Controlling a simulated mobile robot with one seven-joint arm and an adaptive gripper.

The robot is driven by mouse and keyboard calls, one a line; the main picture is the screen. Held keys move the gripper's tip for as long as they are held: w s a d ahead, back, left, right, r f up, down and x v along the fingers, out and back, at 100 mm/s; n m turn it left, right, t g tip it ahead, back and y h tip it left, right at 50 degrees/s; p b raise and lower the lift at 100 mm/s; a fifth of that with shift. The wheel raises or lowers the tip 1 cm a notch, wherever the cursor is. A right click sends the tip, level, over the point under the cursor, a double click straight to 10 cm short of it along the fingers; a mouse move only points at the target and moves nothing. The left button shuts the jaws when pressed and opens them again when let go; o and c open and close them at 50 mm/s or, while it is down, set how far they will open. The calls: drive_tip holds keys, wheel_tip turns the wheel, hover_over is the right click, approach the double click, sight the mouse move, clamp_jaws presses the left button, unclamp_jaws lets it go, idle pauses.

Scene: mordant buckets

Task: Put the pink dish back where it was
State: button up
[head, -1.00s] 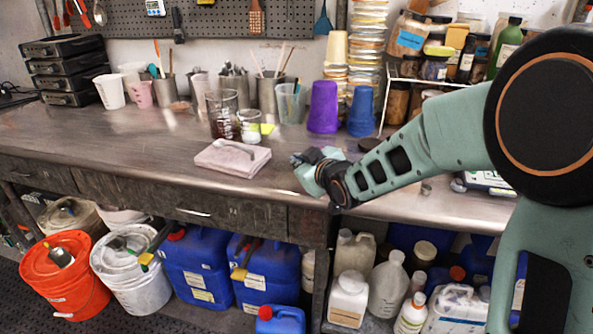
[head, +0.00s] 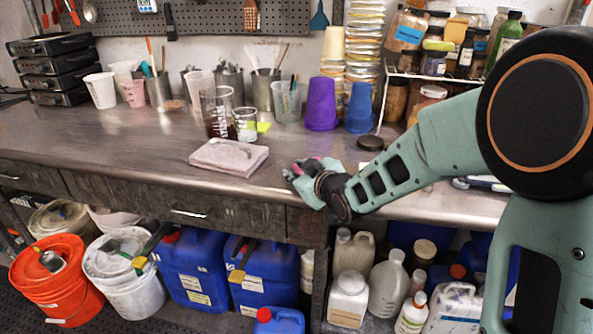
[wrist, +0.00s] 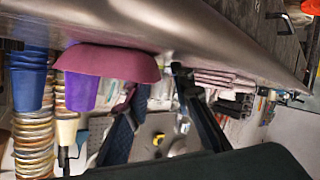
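The pink dish (wrist: 108,63) shows large in the wrist view, at the upper left, against the bench top. That view is upside down, so the dish looks upright, its wide rim away from the bench. My gripper (wrist: 153,78) has its two dark fingers apart, with a gap between their tips. The dish's end reaches in between the tips and covers part of the left finger. I cannot tell whether a finger touches it. In the head view my gripper (head: 294,173) is low over the bench's front part, and only bits of pink (head: 318,159) show by the fingers.
Behind stand a glass beaker (head: 217,112), a small jar (head: 246,124), a purple cup (head: 321,104) and a blue cup (head: 360,108). A dark lid (head: 370,143) lies near my forearm.

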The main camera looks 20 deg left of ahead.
drive_tip(key=shift+r, duration=0.2)
drive_tip(key=p+v, duration=0.2)
drive_tip(key=v, duration=1)
drive_tip(key=shift+p, duration=0.35)
drive_tip(key=shift+f, duration=0.1)
